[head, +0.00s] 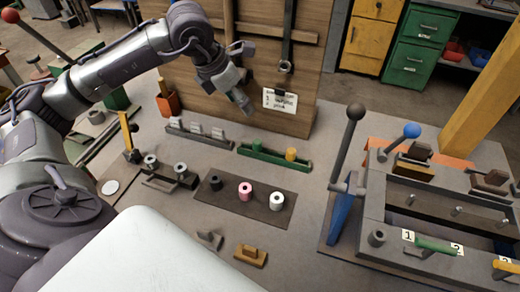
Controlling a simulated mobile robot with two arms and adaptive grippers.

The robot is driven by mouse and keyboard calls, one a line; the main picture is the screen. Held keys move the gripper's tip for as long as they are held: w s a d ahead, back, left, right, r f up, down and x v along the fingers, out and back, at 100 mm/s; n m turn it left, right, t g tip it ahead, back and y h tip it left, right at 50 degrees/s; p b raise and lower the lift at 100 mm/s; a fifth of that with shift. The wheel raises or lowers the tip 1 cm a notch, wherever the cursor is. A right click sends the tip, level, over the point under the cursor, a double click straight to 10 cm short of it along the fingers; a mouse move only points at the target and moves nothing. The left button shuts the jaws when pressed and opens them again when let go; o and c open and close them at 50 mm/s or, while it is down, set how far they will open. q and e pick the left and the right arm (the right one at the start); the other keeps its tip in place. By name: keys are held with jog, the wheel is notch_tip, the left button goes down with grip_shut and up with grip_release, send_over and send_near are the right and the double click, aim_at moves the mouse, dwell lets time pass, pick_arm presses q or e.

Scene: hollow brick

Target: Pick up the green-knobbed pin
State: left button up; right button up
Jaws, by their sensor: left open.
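A small green piece (257,146), which looks like the green-knobbed pin, sits at the left end of a low green rack (274,158). The pin's shaft cannot be made out. My left gripper (243,101) is open and empty, pointing down in front of the wooden board. In the picture it is above and a little left of the green piece, apart from it. My right gripper is not in view.
A dark mat (243,211) holds black, pink and white cylinders. A grey rack (199,134) stands left of the green rack. A frame with a tall black-knobbed lever (349,140) and a green handle (436,245) stands at right. The wooden board (262,65) rises behind.

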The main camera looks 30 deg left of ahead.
pick_arm(q)
notch_tip(320, 180, down, 5)
jog(key=b, duration=0.3)
send_near(257, 141)
jog(key=x, duration=0.5)
jog(key=shift+d+p, duration=0.3)
jog(key=shift+p, duration=0.05)
jog(key=p+x, duration=0.1)
jog(key=x, duration=0.3)
jog(key=shift+a+f, duration=0.2)
jog(key=shift+w+f+p, duration=0.2)
jog(key=shift+f+p, duration=0.1)
jog(key=shift+f, duration=0.1)
jog(key=c, duration=1.1)
grip_shut()
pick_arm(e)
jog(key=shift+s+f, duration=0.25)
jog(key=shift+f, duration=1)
pick_arm(q)
jog(key=shift+r, duration=0.1)
